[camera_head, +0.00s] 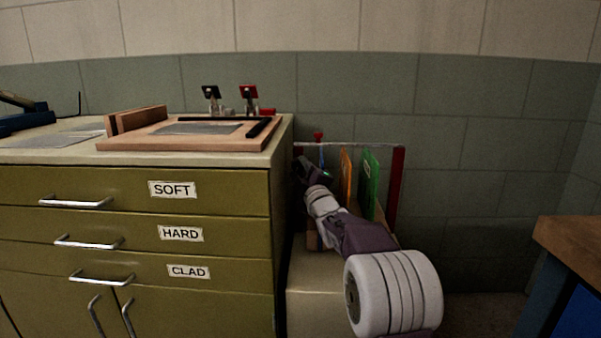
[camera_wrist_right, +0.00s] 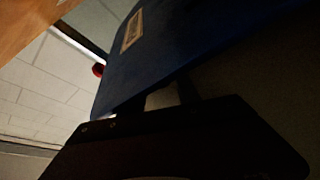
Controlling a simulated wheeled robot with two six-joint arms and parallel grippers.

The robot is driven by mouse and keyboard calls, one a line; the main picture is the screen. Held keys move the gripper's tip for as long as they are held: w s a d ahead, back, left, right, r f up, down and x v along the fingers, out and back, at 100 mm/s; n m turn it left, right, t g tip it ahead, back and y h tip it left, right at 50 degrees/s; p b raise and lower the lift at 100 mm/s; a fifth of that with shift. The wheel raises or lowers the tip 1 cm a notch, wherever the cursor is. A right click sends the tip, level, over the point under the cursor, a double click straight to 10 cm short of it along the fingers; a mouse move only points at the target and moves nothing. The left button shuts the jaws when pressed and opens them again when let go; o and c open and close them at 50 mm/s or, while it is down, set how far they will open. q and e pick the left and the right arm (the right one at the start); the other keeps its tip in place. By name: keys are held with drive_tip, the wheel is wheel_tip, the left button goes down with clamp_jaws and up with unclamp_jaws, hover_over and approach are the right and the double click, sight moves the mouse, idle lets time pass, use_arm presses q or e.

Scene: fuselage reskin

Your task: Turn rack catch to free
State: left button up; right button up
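The rack (camera_head: 398,190) stands right of the cabinet, with red end posts and a pale top rail. It holds upright orange (camera_head: 346,175) and green (camera_head: 370,178) panels. A small red knob (camera_head: 318,136), which may be the rack catch, shows at the rail's left part. My right gripper (camera_head: 308,170) reaches into the rack's left side, below the knob; its fingertips are not clear. In the right wrist view, a dark gripper part fills the bottom, and a blue labelled panel (camera_wrist_right: 165,50) is close ahead. A red round thing (camera_wrist_right: 98,70) shows past the panel's left edge.
The olive cabinet (camera_head: 140,190) with SOFT, HARD and CLAD drawers stands close left of my right arm. On its top lies a wooden board (camera_head: 125,145) with clamps (camera_head: 248,98) behind. A wood-topped bench (camera_head: 575,240) is at right. Floor shows between rack and bench.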

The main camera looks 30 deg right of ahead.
clamp_jaws()
drive_tip(key=n+p, duration=0.2)
drive_tip(key=r+n+g+p, duration=0.1)
drive_tip(key=n+p, duration=0.1)
drive_tip(key=shift+n+g+y, duration=0.3)
drive_tip(key=shift+y, duration=0.1)
drive_tip(key=shift+f+n, duration=0.15)
drive_tip(key=shift+n, duration=0.15)
drive_tip(key=shift+f, duration=0.2)
drive_tip(key=shift+o, duration=0.3)
unclamp_jaws()
